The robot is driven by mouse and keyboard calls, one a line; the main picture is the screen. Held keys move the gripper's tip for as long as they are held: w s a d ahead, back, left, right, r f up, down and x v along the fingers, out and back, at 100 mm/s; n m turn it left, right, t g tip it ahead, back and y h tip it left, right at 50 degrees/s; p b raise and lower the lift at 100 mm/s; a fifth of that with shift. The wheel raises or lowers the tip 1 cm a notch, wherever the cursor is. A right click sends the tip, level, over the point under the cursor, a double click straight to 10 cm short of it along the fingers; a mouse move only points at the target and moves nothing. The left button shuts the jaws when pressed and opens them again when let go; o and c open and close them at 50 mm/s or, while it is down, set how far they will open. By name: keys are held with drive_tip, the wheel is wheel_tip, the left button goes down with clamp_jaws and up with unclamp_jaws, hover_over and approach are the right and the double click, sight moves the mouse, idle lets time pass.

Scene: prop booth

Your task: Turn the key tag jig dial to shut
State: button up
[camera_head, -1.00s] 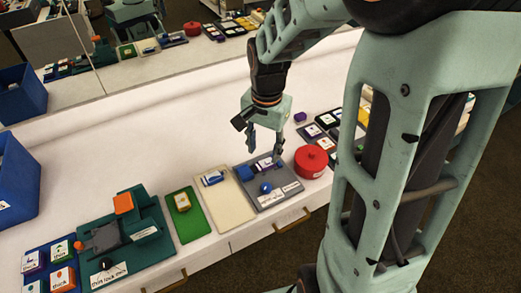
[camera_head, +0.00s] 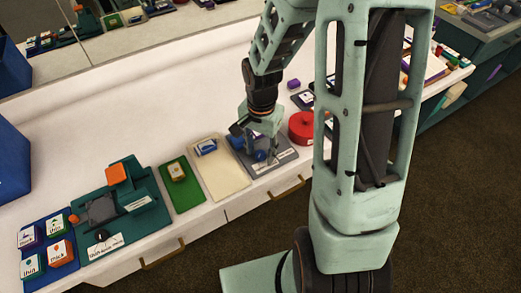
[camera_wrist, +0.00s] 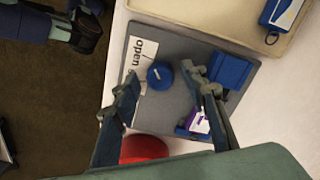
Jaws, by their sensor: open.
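The key tag jig is a grey board (camera_head: 284,161) near the front edge of the table. A purple and white tag (camera_wrist: 198,122) sits in a blue holder on the board, with a blue block (camera_wrist: 230,71) nearby. My gripper (camera_head: 261,152) is over the jig. In the wrist view my gripper (camera_wrist: 165,84) is open, with its fingers on either side of the dial; contact is unclear.
A red round container (camera_head: 301,127) stands close to the right of the jig. A cream tray (camera_head: 222,175) with a blue item lies to its left, then a green mat (camera_head: 181,190) and a teal fixture (camera_head: 125,215).

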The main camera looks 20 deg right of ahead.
drive_tip(key=shift+c, duration=0.5)
clamp_jaws()
drive_tip(key=shift+n, duration=0.3)
drive_tip(key=n, duration=0.4)
drive_tip(key=shift+p, duration=0.4)
drive_tip(key=n+p, duration=0.1)
drive_tip(key=n, duration=0.4)
drive_tip(key=shift+r+n, duration=0.1)
drive_tip(key=shift+n, duration=0.3)
drive_tip(key=n+p, duration=0.2)
drive_tip(key=n, duration=0.3)
drive_tip(key=shift+w, duration=0.1)
drive_tip(key=shift+n+p, duration=0.75)
drive_tip(key=shift+n, duration=1.45)
